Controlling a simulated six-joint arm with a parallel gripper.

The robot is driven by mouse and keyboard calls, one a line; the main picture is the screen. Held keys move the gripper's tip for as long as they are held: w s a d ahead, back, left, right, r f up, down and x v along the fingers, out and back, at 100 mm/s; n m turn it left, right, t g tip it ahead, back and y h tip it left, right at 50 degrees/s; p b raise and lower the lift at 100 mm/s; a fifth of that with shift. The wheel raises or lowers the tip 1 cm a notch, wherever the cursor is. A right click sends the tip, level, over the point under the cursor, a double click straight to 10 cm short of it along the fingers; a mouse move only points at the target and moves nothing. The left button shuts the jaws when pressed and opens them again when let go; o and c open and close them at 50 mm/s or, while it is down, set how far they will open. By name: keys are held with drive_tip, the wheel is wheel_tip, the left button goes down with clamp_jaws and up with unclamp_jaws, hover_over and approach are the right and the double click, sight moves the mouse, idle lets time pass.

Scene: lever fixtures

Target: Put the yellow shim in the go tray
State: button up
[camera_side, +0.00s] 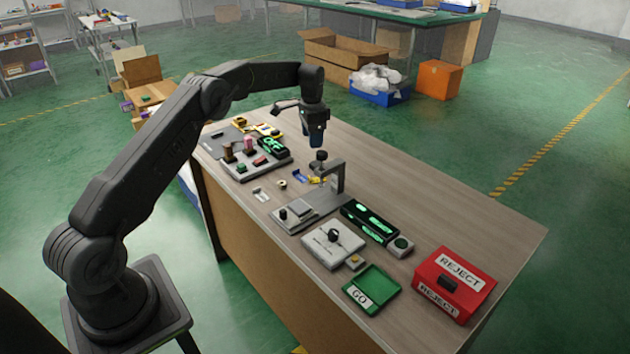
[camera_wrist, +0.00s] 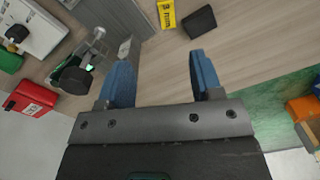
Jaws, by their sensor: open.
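The yellow shim (camera_wrist: 167,14), marked "3 mm", lies flat on the bench at the top of the wrist view, partly cut off by the frame edge. In the side view the yellow shim (camera_side: 317,180) is small, close to the foot of the grey stand. My gripper (camera_wrist: 161,57) is open and empty, its two blue fingers apart, with the shim ahead of the fingertips. In the side view my gripper (camera_side: 317,140) hangs above the bench, clear of the shim. The green go tray (camera_side: 384,281) sits near the front edge, its floor bare.
A red reject box (camera_side: 474,290) stands right of the go tray. A grey stand with a black knob (camera_side: 336,177) rises close to the shim. A dark block (camera_wrist: 199,22) lies beside the shim. White fixture (camera_side: 325,246) and green-lit case (camera_side: 371,222) stand between shim and tray.

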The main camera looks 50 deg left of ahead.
hover_over(309, 178)
drive_tip(key=f, duration=0.9)
drive_tip(key=shift+w+d+f, duration=0.2)
drive_tip(key=shift+d+f, duration=0.1)
drive_tip(key=shift+f, duration=0.1)
drive_tip(key=shift+s+a+f, duration=0.1)
drive_tip(key=shift+a+f, duration=0.05)
drive_tip(key=shift+f, duration=1.2)
drive_tip(key=shift+a+f, duration=0.15)
drive_tip(key=shift+f, duration=1.2)
drive_tip(key=c, duration=1.1)
drive_tip(key=shift+o, duration=0.2)
drive_tip(key=shift+r, duration=0.1)
